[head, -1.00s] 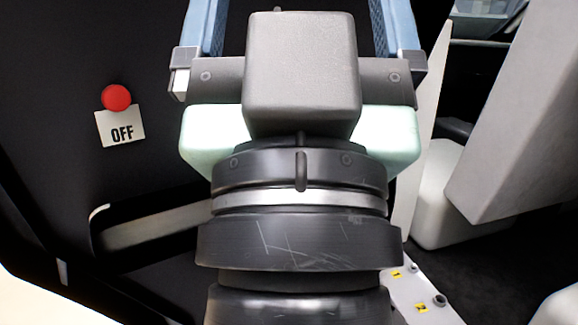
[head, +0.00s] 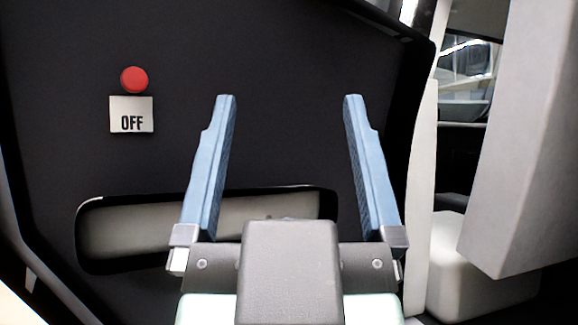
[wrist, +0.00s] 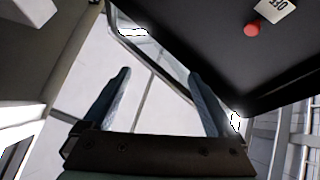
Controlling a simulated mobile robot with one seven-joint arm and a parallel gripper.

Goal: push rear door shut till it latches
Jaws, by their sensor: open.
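The rear door appears to be the large black panel (head: 280,50) filling the left and middle of the head view. It carries a red round button (head: 134,79), a white OFF label (head: 131,115) and a long pale recess (head: 130,229). The door stands at an angle at the upper right of the wrist view (wrist: 190,35). My gripper (head: 289,98) is open and empty, its two blue fingers pointing up in front of the panel. In the wrist view the fingers (wrist: 158,75) are apart with pale floor behind them. I cannot tell whether they touch the door; no latch shows.
A pale grey block-like part (head: 525,150) and a white rounded form (head: 460,265) stand right of the door edge. A gap between the door's right edge and these shows a further room. Pale tiled floor (wrist: 150,110) lies beyond the fingers in the wrist view.

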